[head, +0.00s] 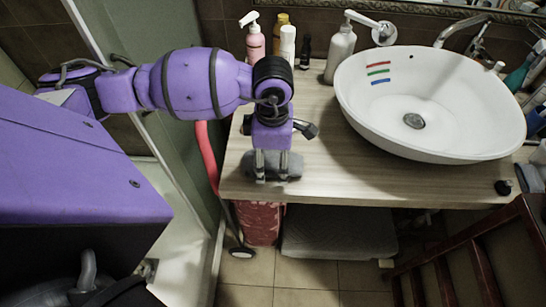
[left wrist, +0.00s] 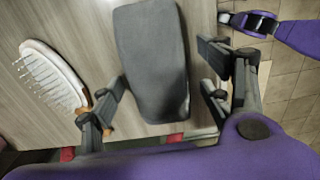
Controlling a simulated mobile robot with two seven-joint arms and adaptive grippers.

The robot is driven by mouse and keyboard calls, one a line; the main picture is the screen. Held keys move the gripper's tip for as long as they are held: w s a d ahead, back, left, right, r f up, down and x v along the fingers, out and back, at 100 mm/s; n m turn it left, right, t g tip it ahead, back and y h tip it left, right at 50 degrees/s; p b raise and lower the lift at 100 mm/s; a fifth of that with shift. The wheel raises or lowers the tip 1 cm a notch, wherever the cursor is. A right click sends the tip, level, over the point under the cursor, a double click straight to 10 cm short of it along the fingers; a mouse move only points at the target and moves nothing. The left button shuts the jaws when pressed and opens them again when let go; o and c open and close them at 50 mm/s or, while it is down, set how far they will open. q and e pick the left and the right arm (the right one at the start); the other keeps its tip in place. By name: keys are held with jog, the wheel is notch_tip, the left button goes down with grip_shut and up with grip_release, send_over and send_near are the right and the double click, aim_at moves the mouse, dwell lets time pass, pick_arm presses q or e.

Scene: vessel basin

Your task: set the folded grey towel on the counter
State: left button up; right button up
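The folded grey towel (head: 290,168) lies on the wooden counter (head: 330,165), near its front left edge in the head view. My left gripper (head: 271,166) points down over it and partly hides it. In the left wrist view the towel (left wrist: 155,65) shows as a long dark grey pad between the spread fingers of my left gripper (left wrist: 163,90). A gap shows between the towel and the right finger. The left finger is close beside the towel; I cannot tell if it touches.
A white basin (head: 430,100) fills the counter's right part. Bottles and a soap pump (head: 255,40) stand at the back. A hairbrush (left wrist: 52,75) lies left of the towel in the wrist view. A wooden rack (head: 470,260) stands at front right. Bare counter lies between towel and basin.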

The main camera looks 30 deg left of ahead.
aim_at(273, 158)
pick_arm(q)
jog(key=shift+r, duration=0.35)
notch_tip(273, 158, up, 7)
jog(key=p, duration=0.3)
jog(key=shift+w, duration=0.15)
notch_tip(273, 158, up, 5)
jog(key=shift+f+p, duration=0.2)
jog(key=shift+p, duration=0.75)
pick_arm(e)
jog(key=r, duration=0.1)
jog(key=w+a+r, duration=0.1)
jog(key=r, duration=0.1)
jog(key=w+r, duration=0.1)
jog(key=shift+a+r, duration=0.2)
jog(key=shift+a, duration=0.15)
jog(key=shift+w+d+r+t, duration=0.1)
jog(key=shift+w+r+t, duration=0.15)
jog(key=shift+w+t, duration=0.05)
